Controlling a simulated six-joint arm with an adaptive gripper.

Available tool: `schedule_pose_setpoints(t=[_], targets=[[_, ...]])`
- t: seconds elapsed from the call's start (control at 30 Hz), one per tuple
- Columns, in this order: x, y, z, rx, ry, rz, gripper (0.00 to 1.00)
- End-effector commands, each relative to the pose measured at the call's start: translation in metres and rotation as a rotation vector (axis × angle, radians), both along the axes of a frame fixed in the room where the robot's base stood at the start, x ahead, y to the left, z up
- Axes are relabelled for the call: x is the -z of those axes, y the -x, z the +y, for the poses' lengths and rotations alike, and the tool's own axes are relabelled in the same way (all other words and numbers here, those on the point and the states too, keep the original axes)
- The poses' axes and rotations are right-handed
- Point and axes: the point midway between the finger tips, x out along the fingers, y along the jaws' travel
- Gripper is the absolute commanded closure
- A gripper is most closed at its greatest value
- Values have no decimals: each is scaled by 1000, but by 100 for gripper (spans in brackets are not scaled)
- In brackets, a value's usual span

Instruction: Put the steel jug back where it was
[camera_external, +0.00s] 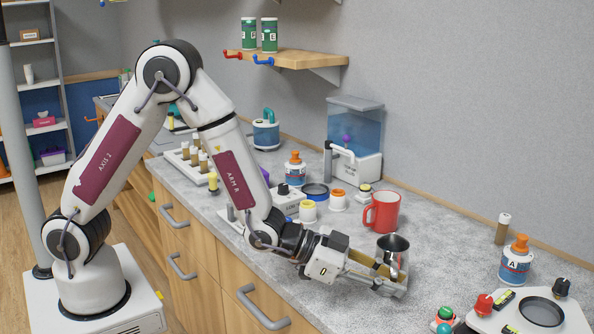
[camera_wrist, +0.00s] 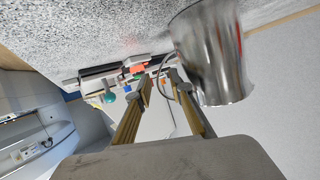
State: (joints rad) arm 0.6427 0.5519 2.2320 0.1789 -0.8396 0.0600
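The steel jug (camera_external: 393,250) is upright at the front part of the grey counter, with its handle towards the camera side. In the wrist view the jug (camera_wrist: 212,55) is large at the upper right, and its thin handle reaches towards the fingers. My gripper (camera_external: 388,280) is low over the counter, right at the jug's handle side. In the wrist view my gripper (camera_wrist: 161,82) has its two fingers apart, with a gap between the tips. The handle is close to the right finger; I cannot tell whether it touches. Fingers partly hide the jug's lower part in the external view.
A red mug (camera_external: 383,212) stands just behind the jug. A white scale-like device (camera_external: 535,313), an orange-capped bottle (camera_external: 515,262) and a corked vial (camera_external: 502,229) are to the right. Several jars and a blue-tank machine (camera_external: 354,135) stand behind. The counter between jug and bottle is clear.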

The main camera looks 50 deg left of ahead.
Motion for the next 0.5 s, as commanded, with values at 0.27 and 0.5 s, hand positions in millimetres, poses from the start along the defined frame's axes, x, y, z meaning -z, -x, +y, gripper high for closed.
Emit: schedule_pose_setpoints(t=[0.27, 0.5], targets=[[-1, 0, 0, 0, 0, 0, 79], [-5, 5, 5, 0, -1, 1, 79]])
